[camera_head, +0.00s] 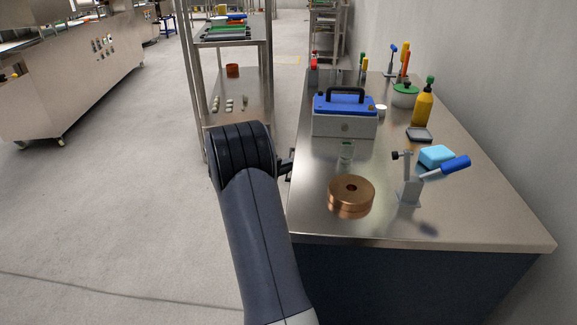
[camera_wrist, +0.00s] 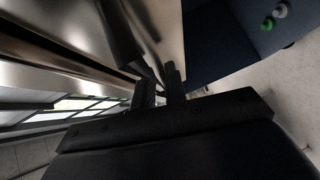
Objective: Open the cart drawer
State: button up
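The cart is a long bench with a steel top (camera_head: 400,215) and a dark blue body (camera_head: 400,285), on the right in the head view. My gripper (camera_head: 287,165) is at its left side, just below the top's edge, mostly hidden behind my wrist. In the wrist view, my gripper (camera_wrist: 160,84) has its two dark fingers a little apart. A dark bar (camera_wrist: 124,40), apparently the drawer handle, runs along a steel front (camera_wrist: 162,25) and down to the fingertips. Whether the fingers press on it is unclear. How far the drawer is out cannot be seen.
On the cart top stand a copper disc (camera_head: 351,192), a grey clamp with blue handle (camera_head: 410,190), a blue-lidded box (camera_head: 345,115) and a yellow bottle (camera_head: 423,106). A steel shelf rack (camera_head: 188,80) stands close beyond my wrist. The floor (camera_head: 110,210) on the left is clear.

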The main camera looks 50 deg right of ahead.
grip_shut()
